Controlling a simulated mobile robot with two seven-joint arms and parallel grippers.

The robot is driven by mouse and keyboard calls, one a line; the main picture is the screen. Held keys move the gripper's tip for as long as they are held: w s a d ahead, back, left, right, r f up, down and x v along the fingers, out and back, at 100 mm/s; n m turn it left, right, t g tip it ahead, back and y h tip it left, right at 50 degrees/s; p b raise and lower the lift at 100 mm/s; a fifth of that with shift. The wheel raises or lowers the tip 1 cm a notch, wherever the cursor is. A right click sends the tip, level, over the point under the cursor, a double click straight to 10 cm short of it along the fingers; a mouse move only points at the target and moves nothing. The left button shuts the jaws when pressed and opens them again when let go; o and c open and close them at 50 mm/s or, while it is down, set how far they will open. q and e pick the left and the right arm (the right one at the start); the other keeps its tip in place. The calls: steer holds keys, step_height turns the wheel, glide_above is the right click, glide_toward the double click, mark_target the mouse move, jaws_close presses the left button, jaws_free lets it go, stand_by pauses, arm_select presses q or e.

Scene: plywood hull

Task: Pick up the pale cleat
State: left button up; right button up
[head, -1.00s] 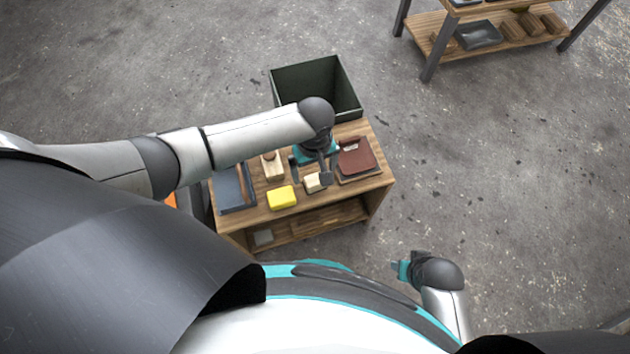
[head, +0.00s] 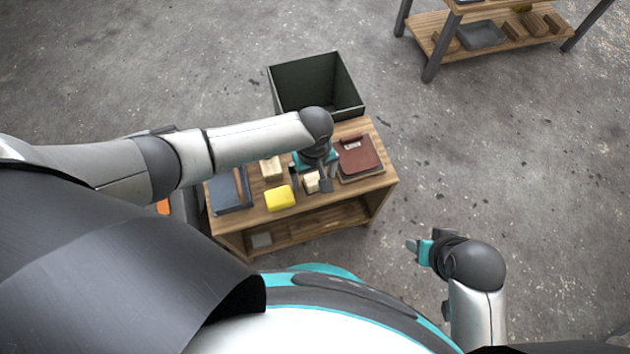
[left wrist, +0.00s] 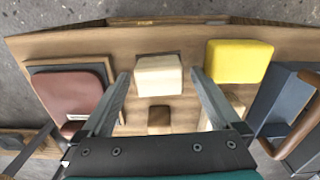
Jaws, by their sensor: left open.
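A small pale block (head: 312,182), which I take as the pale cleat, lies on the wooden bench top near its front edge. It also shows in the left wrist view (left wrist: 159,75), centred ahead of the jaws. My left gripper (head: 311,177) is above the bench, open, with one finger to each side of the block; in the left wrist view its fingertips (left wrist: 159,80) are apart with no visible contact. Whether the tips reach down to the block's height is unclear. My right gripper (head: 418,248) hangs away from the bench over the floor; its jaw opening is unclear.
A yellow block (head: 280,198) lies left of the pale block. Another pale block (head: 270,168) sits behind it. A dark open bin (head: 315,85) stands behind the bench (head: 345,192).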

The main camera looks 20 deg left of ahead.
arm_select(q)
steer(key=c, duration=1.4)
